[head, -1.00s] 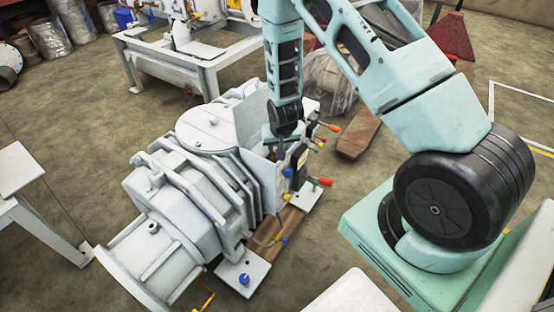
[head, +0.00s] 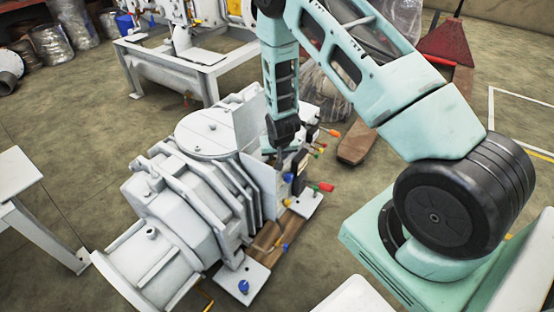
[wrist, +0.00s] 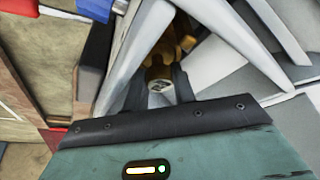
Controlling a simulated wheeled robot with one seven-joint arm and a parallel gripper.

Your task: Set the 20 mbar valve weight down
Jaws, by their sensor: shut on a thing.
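In the wrist view, my gripper (wrist: 160,94) is shut on a small brass-coloured cylinder, the valve weight (wrist: 159,74). Its pale, marked end face shows between the two dark fingers. The marking is too small to read. More brass-coloured parts show just beyond it; I cannot tell whether the weight touches them. In the head view, my gripper (head: 282,158) points down beside the white screw vacuum pump (head: 200,185), at its right side. The weight cannot be made out in the head view.
Valves with red, orange and blue handles (head: 322,187) stand close to the right of my gripper. A white upright plate (head: 260,183) of the pump is close on its left. A white bench (head: 20,178) stands at the far left. Open floor lies behind.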

